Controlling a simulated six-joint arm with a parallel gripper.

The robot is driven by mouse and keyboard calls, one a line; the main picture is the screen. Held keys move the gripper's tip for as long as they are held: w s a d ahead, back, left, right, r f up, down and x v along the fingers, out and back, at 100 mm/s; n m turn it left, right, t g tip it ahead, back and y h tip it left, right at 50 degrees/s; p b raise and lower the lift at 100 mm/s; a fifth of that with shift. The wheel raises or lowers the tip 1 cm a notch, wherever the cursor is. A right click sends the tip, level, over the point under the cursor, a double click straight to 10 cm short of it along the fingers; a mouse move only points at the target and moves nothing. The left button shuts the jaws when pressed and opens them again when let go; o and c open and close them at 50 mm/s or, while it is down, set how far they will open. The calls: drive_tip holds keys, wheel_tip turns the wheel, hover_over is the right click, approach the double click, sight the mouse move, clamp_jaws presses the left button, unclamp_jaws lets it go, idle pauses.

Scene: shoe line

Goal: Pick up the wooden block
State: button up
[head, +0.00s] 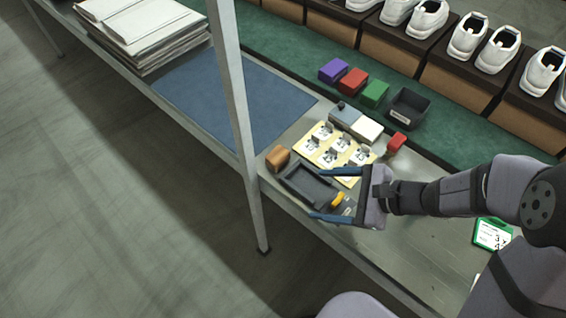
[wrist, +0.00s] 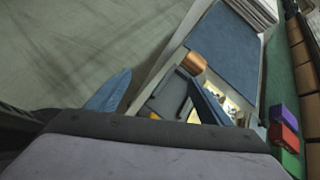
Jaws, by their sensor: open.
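The wooden block (head: 278,157) is a small orange-brown block on the grey bench near its front edge, just beyond the far left corner of a dark tray. It also shows in the wrist view (wrist: 194,63), near the tip of the right-hand finger. My gripper (head: 317,194) is open, with its two blue fingers spread over the tray area and pointing left. The block is ahead of the fingertips and not between them. No contact with the block can be made out.
The dark tray (head: 296,190) lies under my fingers, with a yellow item (head: 340,200) near the palm. A cream board (head: 314,153) with several white pieces lies beyond it. A blue mat (head: 195,98) is clear. A bench post (head: 232,90) rises left of the block.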

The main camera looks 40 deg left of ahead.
sight(279, 156)
drive_tip(key=w+a+f+m+y, duration=0.1)
drive_tip(key=a+m, duration=0.1)
drive_tip(key=a, duration=0.1)
drive_tip(key=w+a+f+m+t+y+b, duration=0.1)
drive_tip(key=a+m, duration=0.1)
drive_tip(key=a, duration=0.1)
drive_tip(key=w+a+f+m+t+y+b, duration=0.1)
drive_tip(key=a+f+m, duration=0.1)
drive_tip(key=a, duration=0.1)
drive_tip(key=shift+w+a, duration=0.2)
drive_tip(key=shift+w, duration=0.15)
drive_tip(key=shift+w+a+f+m+t, duration=0.15)
drive_tip(key=shift+w+a+m+t, duration=0.15)
drive_tip(key=shift+a+m+t, duration=0.1)
drive_tip(key=shift+r+p+x, duration=0.15)
drive_tip(key=shift+p+x, duration=0.3)
drive_tip(key=shift+x, duration=1.35)
drive_tip(key=shift+r+p+x, duration=0.15)
drive_tip(key=shift+p+x, duration=0.25)
drive_tip(key=shift+x, duration=1.35)
drive_tip(key=shift+w+a, duration=0.1)
drive_tip(key=shift+w, duration=0.05)
drive_tip(key=shift+c, duration=0.5)
drive_tip(key=c, duration=1)
